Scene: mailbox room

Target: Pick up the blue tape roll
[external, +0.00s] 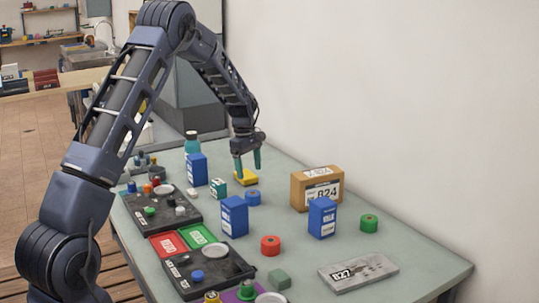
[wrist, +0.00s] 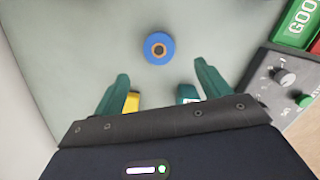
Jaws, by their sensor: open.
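The blue tape roll (external: 253,198) lies flat on the table in the external view, just in front of a yellow item. In the wrist view the blue tape roll (wrist: 147,48) is a ring with a brown core, lying beyond the fingertips and roughly centred between them. My gripper (external: 248,172) points down above the table near the yellow item (external: 246,180). In the wrist view its two teal fingers (wrist: 161,76) are spread apart with nothing held between them. The fingers partly cover the yellow item and a teal box.
Blue boxes (external: 234,216) stand near the roll, with a teal box (external: 218,188) to its left. A cardboard box (external: 302,190) stands to its right near the wall. Red (external: 270,246) and green (external: 369,223) rolls lie farther forward. Dark panels line the left edge.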

